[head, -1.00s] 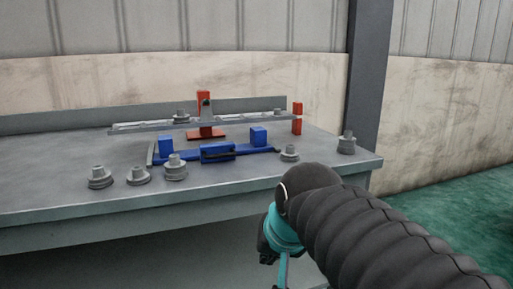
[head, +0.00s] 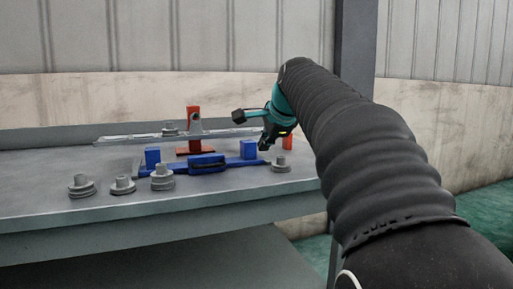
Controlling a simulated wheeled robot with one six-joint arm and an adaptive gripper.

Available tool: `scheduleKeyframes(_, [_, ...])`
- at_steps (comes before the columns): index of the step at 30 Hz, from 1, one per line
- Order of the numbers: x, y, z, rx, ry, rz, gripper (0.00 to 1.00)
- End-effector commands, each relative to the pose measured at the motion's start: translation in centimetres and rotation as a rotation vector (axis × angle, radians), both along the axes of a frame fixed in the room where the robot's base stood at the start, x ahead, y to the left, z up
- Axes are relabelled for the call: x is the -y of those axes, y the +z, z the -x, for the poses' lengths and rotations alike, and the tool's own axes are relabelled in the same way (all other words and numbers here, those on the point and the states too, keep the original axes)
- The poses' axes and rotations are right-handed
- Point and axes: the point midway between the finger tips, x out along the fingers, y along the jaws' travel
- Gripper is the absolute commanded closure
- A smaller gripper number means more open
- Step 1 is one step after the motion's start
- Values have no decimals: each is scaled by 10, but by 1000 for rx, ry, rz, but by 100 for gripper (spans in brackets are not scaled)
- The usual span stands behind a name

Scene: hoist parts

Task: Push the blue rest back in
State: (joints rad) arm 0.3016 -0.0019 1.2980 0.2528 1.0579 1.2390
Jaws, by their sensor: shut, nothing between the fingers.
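The blue rest (head: 207,161) lies on the bench under the long grey beam. It is a low blue bar with two upright blue blocks and a dark-slotted handle part facing the front edge. The grey beam (head: 140,137) crosses a red post (head: 194,123) and carries a grey weight (head: 169,129). My gripper (head: 264,147) is shut and empty, raised at the right end of the rest, in front of the beam's right part. Whether it touches anything is unclear. My gripper hides part of the beam's right end and of the red upright (head: 287,142) there.
Several grey stepped weights, such as one at the left (head: 82,186) and one at the right (head: 281,162), stand along the front of the grey bench (head: 130,212). A low ledge (head: 40,138) runs along the back.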

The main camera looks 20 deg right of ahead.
Motion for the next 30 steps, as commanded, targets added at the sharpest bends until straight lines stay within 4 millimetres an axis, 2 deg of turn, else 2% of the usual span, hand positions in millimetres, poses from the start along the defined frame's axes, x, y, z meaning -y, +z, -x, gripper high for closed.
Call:
scheduleKeyframes(1, [0,-10,-7,-5,1,-1,100])
scheduleKeyframes(12, [-1,-57,-58,-4,3,0,100])
scheduleKeyframes(21, [0,-54,-91,-1,2,2,100])
scheduleKeyframes(30, [-1,-54,-97,-1,2,2,100])
